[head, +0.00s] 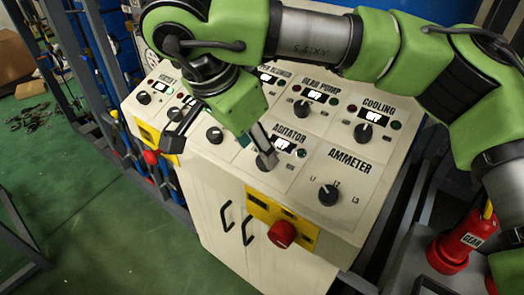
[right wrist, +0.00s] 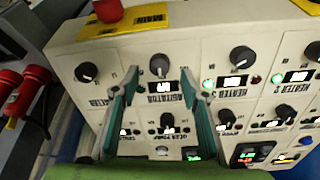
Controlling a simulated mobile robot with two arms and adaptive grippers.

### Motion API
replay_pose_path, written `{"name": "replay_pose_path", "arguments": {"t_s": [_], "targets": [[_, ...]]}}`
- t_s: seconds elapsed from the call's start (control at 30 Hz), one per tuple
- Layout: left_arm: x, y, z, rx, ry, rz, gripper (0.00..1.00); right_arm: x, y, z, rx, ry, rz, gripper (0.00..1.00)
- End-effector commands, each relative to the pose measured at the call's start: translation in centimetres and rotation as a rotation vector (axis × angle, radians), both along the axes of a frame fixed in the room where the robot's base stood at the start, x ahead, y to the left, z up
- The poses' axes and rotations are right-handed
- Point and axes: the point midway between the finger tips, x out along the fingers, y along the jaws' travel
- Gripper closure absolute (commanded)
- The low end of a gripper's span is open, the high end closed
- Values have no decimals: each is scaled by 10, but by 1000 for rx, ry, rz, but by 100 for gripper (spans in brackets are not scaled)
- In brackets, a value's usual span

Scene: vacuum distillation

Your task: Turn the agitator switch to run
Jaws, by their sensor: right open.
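The agitator switch is a black rotary knob (head: 264,163) on the sloped cream panel, beside the AGITATOR label (head: 289,137) and a small lit display. In the right wrist view, turned upside down, the knob (right wrist: 160,66) sits between the two fingertips of my right gripper (right wrist: 158,76). The fingers are spread apart, one on each side, with visible gaps to the knob. In the head view my right gripper (head: 262,148) comes down over this knob and partly hides it. I cannot tell the knob's exact pointer setting. My left gripper does not show.
Other knobs stand close by: ammeter (head: 328,194), cooling (head: 366,132) and gear pump (head: 303,107). A red emergency button (head: 282,234) on a yellow plate is on the panel's front. Red valves (head: 455,245) stand at the lower right. Green floor is open at left.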

Motion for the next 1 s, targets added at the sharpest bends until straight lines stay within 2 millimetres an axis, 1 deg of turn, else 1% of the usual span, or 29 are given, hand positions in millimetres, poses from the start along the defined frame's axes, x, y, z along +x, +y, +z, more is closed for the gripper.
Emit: {"name": "replay_pose_path", "arguments": {"t_s": [0.03,0.13,0.3,0.43,0.67,0.7,0.77,0.8,0.83,1.0], "targets": [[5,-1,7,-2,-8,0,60,3,-3,-6,-1,2,-2,59],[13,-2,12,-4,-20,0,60,7,-7,-21,-1,2,-1,59],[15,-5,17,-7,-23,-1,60,12,-11,-37,0,0,-1,59],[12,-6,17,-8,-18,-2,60,13,-12,-41,1,0,0,59],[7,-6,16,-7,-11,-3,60,13,-12,-42,1,0,0,59],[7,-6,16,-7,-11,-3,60,13,-12,-42,1,0,0,70],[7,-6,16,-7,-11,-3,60,13,-12,-42,2,0,-1,85],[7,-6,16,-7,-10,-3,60,13,-12,-42,2,0,-1,96],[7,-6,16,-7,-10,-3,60,13,-12,-42,2,0,-1,98],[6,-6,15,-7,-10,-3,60,13,-12,-42,2,-1,-2,98]]}}
